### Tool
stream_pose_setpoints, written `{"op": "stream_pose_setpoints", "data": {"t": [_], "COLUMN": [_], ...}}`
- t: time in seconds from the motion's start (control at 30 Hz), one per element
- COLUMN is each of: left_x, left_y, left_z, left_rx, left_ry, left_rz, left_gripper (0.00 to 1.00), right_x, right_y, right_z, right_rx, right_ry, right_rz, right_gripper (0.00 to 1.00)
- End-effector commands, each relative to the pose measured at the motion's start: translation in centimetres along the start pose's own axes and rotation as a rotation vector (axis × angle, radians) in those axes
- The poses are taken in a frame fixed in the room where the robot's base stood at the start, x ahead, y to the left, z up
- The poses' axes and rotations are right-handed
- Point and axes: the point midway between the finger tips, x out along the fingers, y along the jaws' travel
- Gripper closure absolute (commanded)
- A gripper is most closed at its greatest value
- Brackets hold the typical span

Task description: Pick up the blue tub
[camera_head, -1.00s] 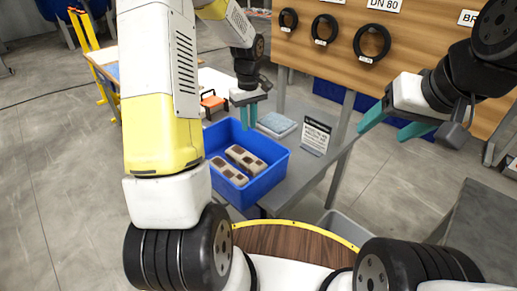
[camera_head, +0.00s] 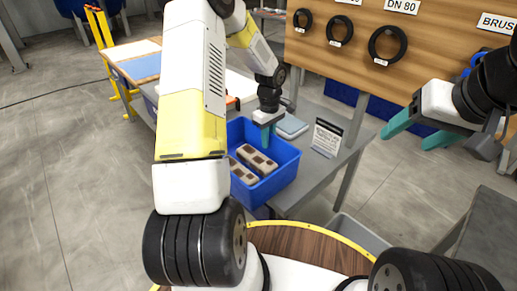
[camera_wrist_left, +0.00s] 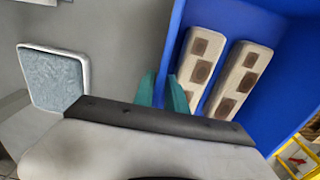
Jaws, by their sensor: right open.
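The blue tub (camera_head: 275,182) stands on the grey table, with two pale blocks with brown patches (camera_head: 257,159) inside it. My left gripper (camera_head: 268,136) points down at the tub's far rim. In the left wrist view its teal fingers (camera_wrist_left: 163,90) are close together on either side of the tub's wall (camera_wrist_left: 172,45), one outside and one inside. They look closed on that wall, though the contact is partly hidden by the gripper body. My right gripper (camera_head: 420,128) is open and empty, in the air at the right, away from the tub.
A light blue-grey pad or box (camera_head: 291,126) and a printed sign (camera_head: 327,138) stand on the grey table (camera_head: 318,172) beside the tub. A wooden board (camera_head: 420,60) with black rings rises behind. A grey bin (camera_head: 358,235) is below at the front.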

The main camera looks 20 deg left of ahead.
Motion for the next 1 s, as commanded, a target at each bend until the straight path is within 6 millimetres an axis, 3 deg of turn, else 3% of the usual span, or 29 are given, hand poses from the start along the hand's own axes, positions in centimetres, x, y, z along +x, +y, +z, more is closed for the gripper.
{"op": "stream_pose_setpoints", "data": {"t": [0.1,0.23,0.47,0.57,0.6,1.0], "left_x": [2.0,3.0,3.1,3.1,3.1,3.2], "left_y": [0.0,0.1,0.1,0.1,0.1,0.1], "left_z": [0.0,0.0,-0.1,-0.1,-0.1,-0.1], "left_rx": [-0.001,0.000,0.000,0.000,0.000,0.000], "left_ry": [-0.003,-0.001,0.000,0.000,0.000,0.000], "left_rz": [-0.002,0.000,0.001,0.001,0.001,0.002], "left_gripper": [0.83,0.83,0.83,0.99,1.00,1.00], "right_x": [0.0,0.0,0.0,0.0,0.0,0.0], "right_y": [0.0,0.0,0.0,0.0,0.0,0.0], "right_z": [0.0,0.0,0.0,0.0,0.0,0.0], "right_rx": [0.000,0.000,0.000,0.000,0.000,0.000], "right_ry": [0.000,0.000,0.000,0.000,0.000,0.000], "right_rz": [0.000,0.000,0.000,0.000,0.000,0.000], "right_gripper": [0.35,0.35,0.35,0.35,0.35,0.35]}}
